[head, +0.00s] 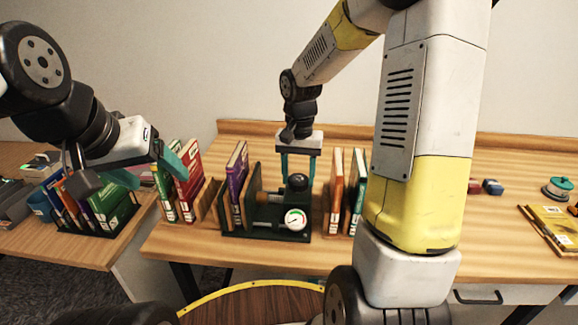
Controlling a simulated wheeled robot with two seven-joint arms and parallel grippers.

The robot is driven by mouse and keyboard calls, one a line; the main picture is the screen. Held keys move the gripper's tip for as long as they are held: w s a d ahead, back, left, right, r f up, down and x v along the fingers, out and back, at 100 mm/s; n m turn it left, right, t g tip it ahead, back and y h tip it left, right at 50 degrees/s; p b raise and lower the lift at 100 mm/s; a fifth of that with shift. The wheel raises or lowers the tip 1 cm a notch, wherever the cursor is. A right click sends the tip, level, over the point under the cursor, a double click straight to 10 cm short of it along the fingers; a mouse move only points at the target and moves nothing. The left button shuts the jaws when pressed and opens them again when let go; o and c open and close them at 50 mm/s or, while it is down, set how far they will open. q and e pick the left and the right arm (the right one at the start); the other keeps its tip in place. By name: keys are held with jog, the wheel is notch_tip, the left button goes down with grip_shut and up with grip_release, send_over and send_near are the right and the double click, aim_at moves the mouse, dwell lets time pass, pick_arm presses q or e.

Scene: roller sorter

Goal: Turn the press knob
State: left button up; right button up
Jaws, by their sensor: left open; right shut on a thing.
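The dark green book press (265,228) stands on the table at the centre, with a round white gauge (295,220) on its front and a purple book (237,172) upright at its left. The black press knob (297,183) sits at its top right. My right gripper (298,176) comes down from above with its teal fingers on either side of the knob, shut on it. My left gripper (150,170) is open and empty, held up at the left in front of several books. Its far finger is partly hidden.
Red and green books (188,180) stand left of the press; orange and green books (336,185) stand close at its right. A side table at the left holds a rack of books (108,207). Yellow books (552,228) lie far right. My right arm hides part of the table.

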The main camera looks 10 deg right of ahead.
aim_at(298, 178)
jog(key=n, duration=0.3)
jog(key=shift+n, duration=2.2)
jog(key=o, duration=1.4)
jog(key=shift+c, duration=0.2)
notch_tip(298, 178, up, 8)
jog(key=shift+f, duration=0.1)
